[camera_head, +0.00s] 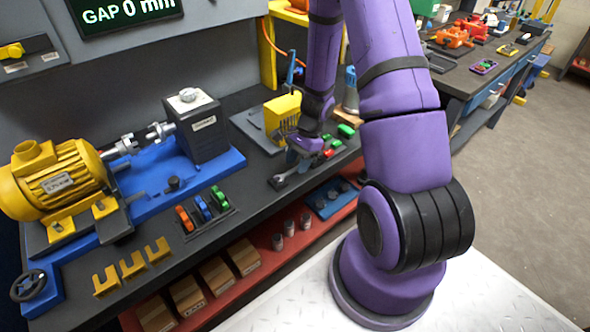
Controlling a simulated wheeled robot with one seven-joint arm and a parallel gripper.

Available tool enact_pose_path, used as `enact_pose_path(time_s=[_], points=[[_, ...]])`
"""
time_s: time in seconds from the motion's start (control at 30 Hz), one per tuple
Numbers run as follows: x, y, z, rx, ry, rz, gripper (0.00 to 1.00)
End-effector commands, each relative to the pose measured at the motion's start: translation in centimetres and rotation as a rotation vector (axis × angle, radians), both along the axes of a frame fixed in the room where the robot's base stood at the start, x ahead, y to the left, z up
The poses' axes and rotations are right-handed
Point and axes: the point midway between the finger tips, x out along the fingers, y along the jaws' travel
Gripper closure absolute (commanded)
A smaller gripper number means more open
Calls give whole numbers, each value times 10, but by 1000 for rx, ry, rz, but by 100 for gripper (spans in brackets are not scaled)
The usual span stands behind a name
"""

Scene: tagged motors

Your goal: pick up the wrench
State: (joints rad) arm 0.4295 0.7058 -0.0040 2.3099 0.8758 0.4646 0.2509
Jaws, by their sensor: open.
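The wrench (281,178), a small grey metal tool, lies on a dark patch near the front edge of the black workbench (262,200), in the middle of the head view. Its open-looking end points to the lower left. The rest of it runs up and right toward my gripper and is partly hidden. My gripper (302,160) is open and hangs low over the bench, just to the right of the wrench's visible end. Whether its fingers are around the wrench or only above it cannot be told from this view.
Red and green pieces (332,149) lie close to my gripper on its right. A yellow motor (58,180) and a dark grey box (197,128) stand on a blue base at left. Coloured clips (203,207) sit near the front edge. A red shelf (272,236) runs below.

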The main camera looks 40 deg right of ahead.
Motion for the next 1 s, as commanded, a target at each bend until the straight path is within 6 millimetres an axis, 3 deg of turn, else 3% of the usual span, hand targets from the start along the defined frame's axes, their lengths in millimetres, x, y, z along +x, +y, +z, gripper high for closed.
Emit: enact_pose_path(time_s=[0.13,1.0], points=[[-1,3,-9,0,1,-2,56],[0,4,-15,0,0,0,56]])
